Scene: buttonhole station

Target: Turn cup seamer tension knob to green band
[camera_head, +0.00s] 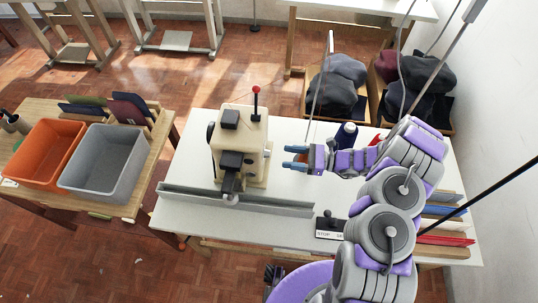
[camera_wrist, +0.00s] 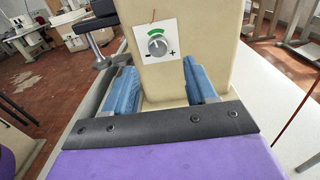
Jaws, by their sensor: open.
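The cup seamer (camera_head: 243,142) is a cream machine with black parts and a red-topped lever, standing on the white table. In the wrist view its cream side (camera_wrist: 190,18) carries a white plate with a round grey tension knob (camera_wrist: 157,46). A green band (camera_wrist: 155,31) arcs above the knob, with minus and plus signs below it. The knob's exact pointer direction is too small to tell. My gripper (camera_head: 293,157) is open and empty, right of the seamer. In the wrist view its blue fingers (camera_wrist: 160,83) are spread below the knob, apart from it. The knob is not visible in the head view.
A grey rail (camera_head: 240,203) runs along the table (camera_head: 180,178) in front of the seamer. A small control box (camera_head: 328,225) sits at the front edge. A dark blue spool (camera_head: 346,135) stands behind my arm. Orange and grey bins (camera_head: 103,165) are on the left table.

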